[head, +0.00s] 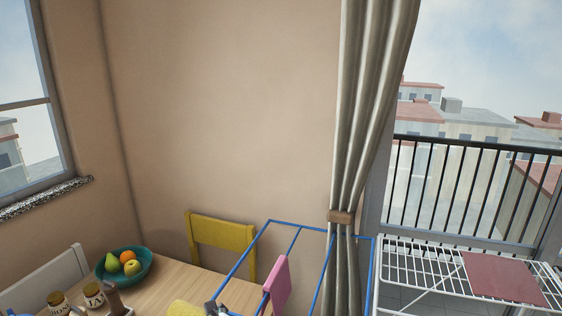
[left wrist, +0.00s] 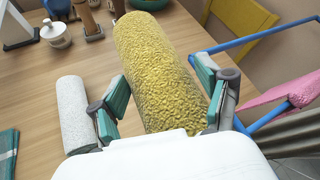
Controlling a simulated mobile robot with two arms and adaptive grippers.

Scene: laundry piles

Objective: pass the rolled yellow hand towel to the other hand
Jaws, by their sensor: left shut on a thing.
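The rolled yellow hand towel (left wrist: 155,62) lies between the two teal-padded fingers of my left gripper (left wrist: 160,88) in the left wrist view. The gripper is shut on it, and the roll extends past the fingers toward the top of the view. In the head view, the yellow roll (head: 184,308) shows only in part at the bottom edge. Part of my left gripper (head: 214,308) is just right of it, mostly cut off. My right gripper is in neither view.
The wooden table (head: 200,285) holds a fruit bowl (head: 140,272), jars (head: 93,294) and a pale rolled towel (left wrist: 75,112). A yellow chair (head: 222,234) stands behind it. A blue rack (head: 295,225) with a pink cloth (head: 277,285) is close on the right. A white rack (head: 430,262) stands farther right.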

